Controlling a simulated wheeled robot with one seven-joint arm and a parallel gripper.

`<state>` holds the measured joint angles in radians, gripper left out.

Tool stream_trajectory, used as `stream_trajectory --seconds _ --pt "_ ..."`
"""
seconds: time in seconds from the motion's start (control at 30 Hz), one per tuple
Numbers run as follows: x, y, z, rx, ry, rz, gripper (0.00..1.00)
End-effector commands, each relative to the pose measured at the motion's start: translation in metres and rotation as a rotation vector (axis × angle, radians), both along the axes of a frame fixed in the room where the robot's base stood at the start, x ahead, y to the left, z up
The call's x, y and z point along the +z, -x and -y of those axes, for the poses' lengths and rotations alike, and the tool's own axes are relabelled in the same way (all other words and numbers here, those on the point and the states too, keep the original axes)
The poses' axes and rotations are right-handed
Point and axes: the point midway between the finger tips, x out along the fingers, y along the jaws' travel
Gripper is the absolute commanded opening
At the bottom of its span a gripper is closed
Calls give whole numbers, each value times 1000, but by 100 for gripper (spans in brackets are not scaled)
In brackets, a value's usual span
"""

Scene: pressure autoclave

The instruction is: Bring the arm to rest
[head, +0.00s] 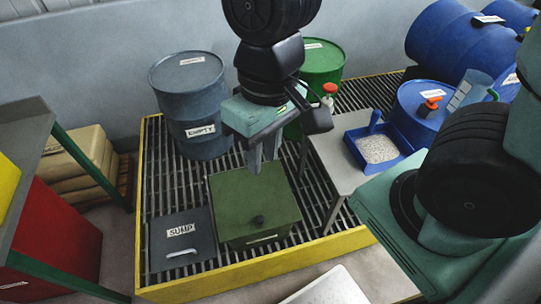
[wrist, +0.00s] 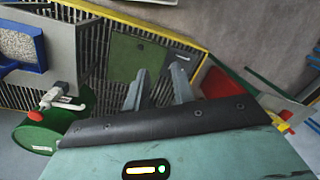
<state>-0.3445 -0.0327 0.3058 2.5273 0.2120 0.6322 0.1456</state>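My gripper (head: 262,157) hangs over the spill pallet in the head view, above and just behind the green box (head: 254,205). Its two grey fingers point down and stand apart with nothing between them. In the wrist view the gripper (wrist: 160,80) shows the same gap, with the green box lid (wrist: 136,57) beyond the fingertips. The arm is extended out in front, away from my body. Whether the fingers touch anything cannot be seen for certain, but they look clear of the box.
The yellow-edged grated pallet (head: 250,268) carries a grey-blue EMPTY drum (head: 190,100) and a SUMP lid (head: 182,240). A green drum (head: 322,62) stands behind the gripper. A small table (head: 338,172) with a blue granule tray (head: 378,149) is right.

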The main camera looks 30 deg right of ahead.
Motion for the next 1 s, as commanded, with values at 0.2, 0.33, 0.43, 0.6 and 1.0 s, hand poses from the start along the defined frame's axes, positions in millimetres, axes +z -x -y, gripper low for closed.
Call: stream_trajectory --seconds 0.2,0.33,0.43,0.6,1.0 --pt "9 27 -3 340 45 77 25" --pt "9 27 -3 348 46 77 25" --pt "9 27 -3 345 45 76 25" --pt "9 26 -3 341 44 77 25" --pt "9 26 -3 341 44 77 25"
